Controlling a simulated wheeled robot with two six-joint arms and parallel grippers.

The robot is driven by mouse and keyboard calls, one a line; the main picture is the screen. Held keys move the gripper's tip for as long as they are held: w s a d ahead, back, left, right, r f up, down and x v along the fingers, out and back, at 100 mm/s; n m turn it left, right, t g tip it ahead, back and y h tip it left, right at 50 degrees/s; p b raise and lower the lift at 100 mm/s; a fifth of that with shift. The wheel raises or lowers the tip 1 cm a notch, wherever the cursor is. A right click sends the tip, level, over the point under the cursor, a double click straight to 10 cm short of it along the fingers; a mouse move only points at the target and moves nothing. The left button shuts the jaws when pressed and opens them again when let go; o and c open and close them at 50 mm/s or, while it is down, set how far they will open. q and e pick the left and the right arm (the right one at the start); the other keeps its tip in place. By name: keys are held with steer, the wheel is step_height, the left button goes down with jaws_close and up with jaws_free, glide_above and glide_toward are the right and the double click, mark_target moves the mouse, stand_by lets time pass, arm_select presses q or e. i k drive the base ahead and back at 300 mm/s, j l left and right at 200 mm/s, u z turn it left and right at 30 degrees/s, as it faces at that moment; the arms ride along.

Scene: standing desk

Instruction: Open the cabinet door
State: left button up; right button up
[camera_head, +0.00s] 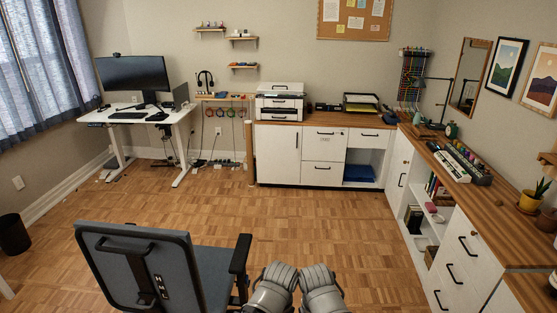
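A white cabinet door (275,156) with a dark vertical handle near its right edge is at the left end of the back cabinet row and looks closed. Another white door (397,168) with a dark handle is in the right-hand row, seen at a steep angle, and also looks closed. I cannot tell which door the task means. Two grey rounded parts of my own arms show at the bottom centre, far from both doors. No gripper fingers show.
A blue-grey office chair (140,265) stands close at the lower left, beside my arms. The wooden floor (320,225) between me and the back cabinets is clear. White drawers (456,262) and open shelves line the right side. A standing desk (135,115) is at the back left.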

mark_target(278, 147)
steer(key=i+z, duration=0.2)
steer(key=i, duration=5.1)
steer(key=i+u, duration=0.25)
steer(key=i, duration=0.1)
